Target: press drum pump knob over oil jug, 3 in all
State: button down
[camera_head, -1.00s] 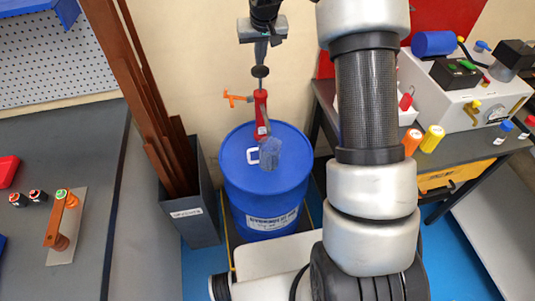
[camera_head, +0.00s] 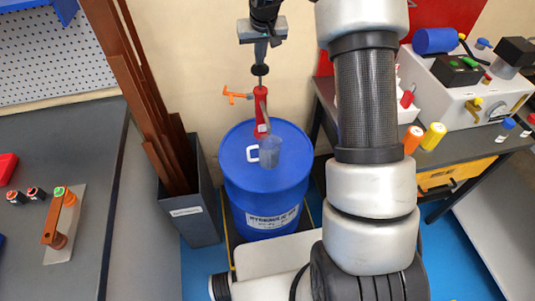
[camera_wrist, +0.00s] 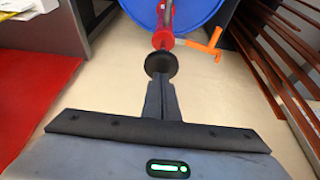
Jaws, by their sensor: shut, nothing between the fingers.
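The blue drum (camera_head: 237,180) stands on the floor, with the red drum pump (camera_head: 261,110) upright on its top. The pump's black knob (camera_head: 260,70) sits on a thin rod above the red body; it also shows in the wrist view (camera_wrist: 162,63). My gripper (camera_head: 260,61) is shut and empty above the knob, fingers pointing down. Its tips appear at or touching the knob's top. The clear oil jug (camera_head: 271,155), with a white handle, is at the drum top below the pump. A thin grey-brown strip runs from the pump toward it; I cannot tell whether it is spout or oil.
An orange lever (camera_head: 236,95) sticks out left of the pump. Tall brown bars (camera_head: 130,85) stand in a grey bin (camera_head: 188,220) left of the drum. A grey bench (camera_head: 85,150) is at left, and a table with a white machine (camera_head: 465,100) at right.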

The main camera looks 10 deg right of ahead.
aim_at(261, 68)
jog(key=shift+s+f+b, duration=0.15)
jog(key=shift+f+b, duration=1.4)
jog(key=shift+f, duration=1.15)
jog(key=shift+r, duration=0.1)
jog(key=shift+r+p, duration=2.05)
jog(key=shift+r, duration=1.2)
jog(key=shift+f, duration=0.25)
jog(key=shift+f+b, duration=2.15)
jog(key=shift+f, duration=0.95)
